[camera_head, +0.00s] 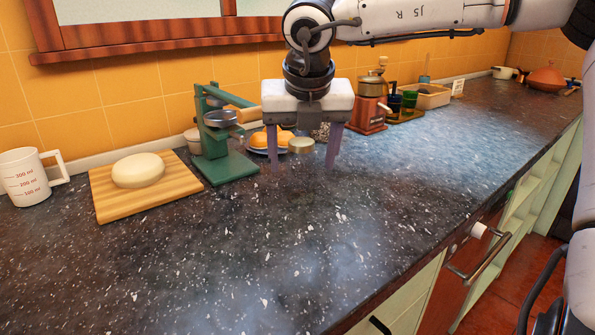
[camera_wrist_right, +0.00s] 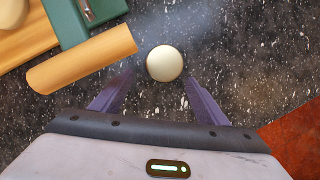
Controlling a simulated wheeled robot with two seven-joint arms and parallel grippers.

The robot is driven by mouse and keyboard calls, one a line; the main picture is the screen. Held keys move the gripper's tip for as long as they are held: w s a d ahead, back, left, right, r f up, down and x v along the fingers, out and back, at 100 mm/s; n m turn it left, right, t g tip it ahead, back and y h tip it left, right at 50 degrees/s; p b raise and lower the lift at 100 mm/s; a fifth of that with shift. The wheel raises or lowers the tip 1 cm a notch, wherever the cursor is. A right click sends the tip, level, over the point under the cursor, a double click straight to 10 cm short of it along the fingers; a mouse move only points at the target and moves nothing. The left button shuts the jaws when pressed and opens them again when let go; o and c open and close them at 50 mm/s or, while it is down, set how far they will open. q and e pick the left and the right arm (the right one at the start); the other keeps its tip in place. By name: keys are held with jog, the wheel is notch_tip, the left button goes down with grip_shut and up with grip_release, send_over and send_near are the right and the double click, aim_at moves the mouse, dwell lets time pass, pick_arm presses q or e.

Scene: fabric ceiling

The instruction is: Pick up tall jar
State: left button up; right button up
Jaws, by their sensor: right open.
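A small round item with a pale, flat top, likely the jar (camera_head: 301,146), stands on the dark counter beside the green press. In the right wrist view its round pale top (camera_wrist_right: 164,63) shows from above, so its height cannot be told there. My right gripper (camera_head: 302,162) points down, its two purple fingers apart, one on each side of the jar in the head view. In the right wrist view the jar top lies just beyond the open fingertips (camera_wrist_right: 156,84), roughly centred. Nothing is held. My left gripper is out of view.
A green press (camera_head: 225,165) with a wooden handle (camera_wrist_right: 83,60) stands close on the left. Oranges on a plate (camera_head: 257,150) sit behind. A cutting board (camera_head: 170,200), measuring cup (camera_head: 28,178) and wooden grinder (camera_head: 370,112) are nearby. The front counter is clear.

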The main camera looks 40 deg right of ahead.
aim_at(301, 175)
jog(key=x, duration=0.6)
jog(key=shift+w+d+r, duration=0.1)
jog(key=shift+w+d, duration=0.1)
jog(key=c, duration=1.2)
jog(key=shift+r, duration=0.15)
